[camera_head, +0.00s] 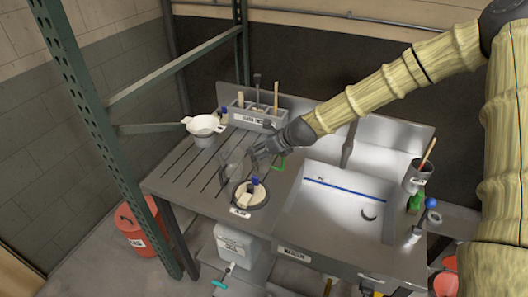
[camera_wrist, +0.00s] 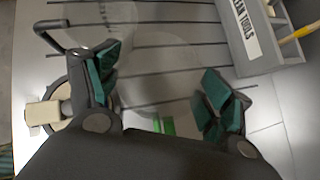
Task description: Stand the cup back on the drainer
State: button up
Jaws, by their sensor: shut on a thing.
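A clear, see-through cup (camera_head: 233,163) is faint against the grooved drainer (camera_head: 178,178) in the head view. My gripper (camera_head: 262,157) is over the drainer, with its fingers on the cup. In the wrist view the cup (camera_wrist: 150,85) shows as a pale, glassy outline between the two dark green finger pads of my gripper (camera_wrist: 160,95). The drainer's dark grooves (camera_wrist: 180,45) show through and behind it. The cup's tilt and its gap to the drainer are hard to tell.
A round labelled opening (camera_head: 236,200) holding a brush and other items lies at the drainer's front right. A grey tool caddy (camera_head: 245,117) stands at the back, with a white strainer (camera_head: 203,125) left of it. The sink (camera_head: 335,215) is to the right. A green metal post (camera_head: 95,120) stands left.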

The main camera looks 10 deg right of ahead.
jog(key=shift+w+f, duration=0.25)
jog(key=shift+f, duration=0.85)
jog(key=shift+s, duration=0.2)
jog(key=shift+w, duration=0.1)
jog(key=shift+f, duration=0.2)
jog(key=o, duration=1)
jog(key=shift+r, duration=0.15)
jog(key=shift+o, duration=0.2)
jog(key=shift+r, duration=0.15)
